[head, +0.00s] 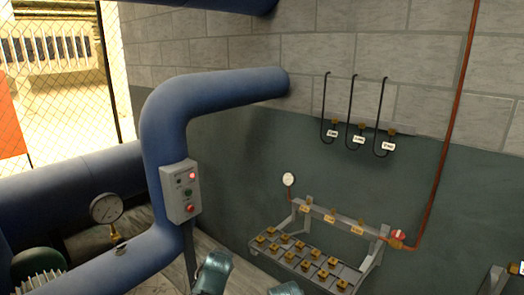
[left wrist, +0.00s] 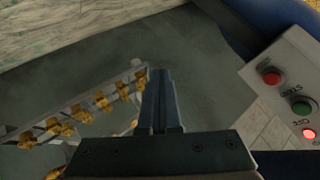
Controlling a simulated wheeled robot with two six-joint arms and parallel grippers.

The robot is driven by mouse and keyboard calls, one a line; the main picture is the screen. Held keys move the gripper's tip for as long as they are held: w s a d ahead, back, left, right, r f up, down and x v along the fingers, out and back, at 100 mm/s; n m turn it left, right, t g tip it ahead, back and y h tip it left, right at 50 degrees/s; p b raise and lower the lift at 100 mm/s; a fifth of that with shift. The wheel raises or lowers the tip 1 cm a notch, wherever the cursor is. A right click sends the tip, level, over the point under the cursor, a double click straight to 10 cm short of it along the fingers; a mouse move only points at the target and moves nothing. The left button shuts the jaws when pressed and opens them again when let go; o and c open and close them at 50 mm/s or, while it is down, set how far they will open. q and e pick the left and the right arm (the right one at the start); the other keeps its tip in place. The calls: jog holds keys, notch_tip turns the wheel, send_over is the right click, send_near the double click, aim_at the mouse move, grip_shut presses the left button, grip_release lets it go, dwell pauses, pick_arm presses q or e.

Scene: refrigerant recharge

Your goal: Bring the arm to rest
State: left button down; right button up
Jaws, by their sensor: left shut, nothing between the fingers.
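My left gripper (left wrist: 160,80) shows in the left wrist view with its two dark fingers pressed together and nothing between them. Beyond it, at left in that view, is the row of brass fittings (left wrist: 102,100); the grey control box (left wrist: 285,85) is at right. The fingers look apart from both. In the head view, teal parts of my own arms show at the bottom edge, but no gripper fingers can be made out. My right gripper is not in view.
The control box (head: 180,192) with a lit red lamp stands by the thick blue pipe (head: 165,120). A gauge (head: 106,208) sits on the lower pipe. A grey rack (head: 345,222) with brass fittings and a red valve handle (head: 399,234) is at right. Tagged black hoses (head: 351,110) hang above it.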

pick_arm(q)
jog(key=s+d+f+n+g, duration=0.1)
jog(key=s+d+f+g, duration=0.1)
jog(key=s, duration=0.6)
jog(key=s+d+f+n+g, duration=0.1)
jog(key=s+d+f+g, duration=0.2)
jog(key=s, duration=0.6)
jog(key=s+d+f+n+g, duration=0.1)
jog(key=s+d+f+g, duration=0.2)
jog(key=s, duration=0.6)
jog(key=shift+d+g, duration=0.65)
jog(key=shift+g, duration=0.35)
